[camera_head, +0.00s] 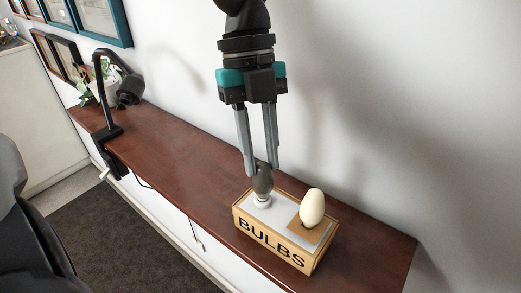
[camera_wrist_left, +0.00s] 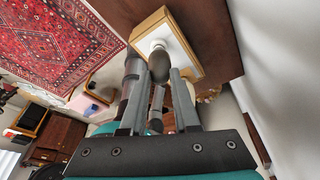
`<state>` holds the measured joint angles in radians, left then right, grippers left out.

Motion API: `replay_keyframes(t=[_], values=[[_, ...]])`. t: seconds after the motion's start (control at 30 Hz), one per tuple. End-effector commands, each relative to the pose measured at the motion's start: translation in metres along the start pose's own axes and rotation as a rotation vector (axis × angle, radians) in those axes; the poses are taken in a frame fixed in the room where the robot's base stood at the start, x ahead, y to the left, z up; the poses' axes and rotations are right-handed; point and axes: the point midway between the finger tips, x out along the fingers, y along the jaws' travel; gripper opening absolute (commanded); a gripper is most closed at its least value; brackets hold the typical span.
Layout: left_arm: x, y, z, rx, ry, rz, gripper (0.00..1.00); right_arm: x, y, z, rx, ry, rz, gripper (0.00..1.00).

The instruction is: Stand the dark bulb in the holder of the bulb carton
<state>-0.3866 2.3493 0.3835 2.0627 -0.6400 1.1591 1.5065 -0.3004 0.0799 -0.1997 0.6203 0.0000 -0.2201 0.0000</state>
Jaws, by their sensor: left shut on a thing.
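The bulb carton (camera_head: 275,252), a light wooden box lettered "BULBS", stands on the brown shelf. The dark bulb (camera_head: 264,182) is upright above the white round holder (camera_head: 262,201) in the carton's left half. Its lower end meets or overlaps the holder; I cannot tell whether it is seated. My left gripper (camera_head: 261,171) points down from above, shut on the upper part of the bulb. The left wrist view also shows the dark bulb (camera_wrist_left: 159,67) at the fingertips, over the white holder (camera_wrist_left: 155,45). My right gripper is not in view.
A cream egg-shaped bulb (camera_head: 312,207) stands in the carton's right half, close to my left gripper. A black clamp lamp (camera_head: 106,95) and a plant (camera_head: 88,88) are at the shelf's far left. The shelf (camera_head: 180,150) between lamp and carton is clear. The wall is close behind.

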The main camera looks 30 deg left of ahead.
Motion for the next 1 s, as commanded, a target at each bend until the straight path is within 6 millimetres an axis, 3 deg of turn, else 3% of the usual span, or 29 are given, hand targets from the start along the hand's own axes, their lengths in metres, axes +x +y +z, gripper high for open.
replay_keyframes(t=[0.63, 0.67, 0.93, 1.0], values=[[-0.0004, -0.0001, 0.0001, 0.0, -0.001, -0.001, 0.0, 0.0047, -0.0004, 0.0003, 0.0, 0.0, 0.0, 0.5], [-0.0004, -0.0001, 0.0001, 0.0, -0.001, -0.001, 0.33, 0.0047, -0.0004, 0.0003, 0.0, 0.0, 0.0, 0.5], [-0.0002, 0.0, 0.0001, 0.0, 0.0, 0.0, 0.63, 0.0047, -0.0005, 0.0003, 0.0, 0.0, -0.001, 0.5], [-0.0001, 0.0, 0.0001, 0.0, 0.0, 0.0, 0.64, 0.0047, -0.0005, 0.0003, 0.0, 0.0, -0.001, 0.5]])
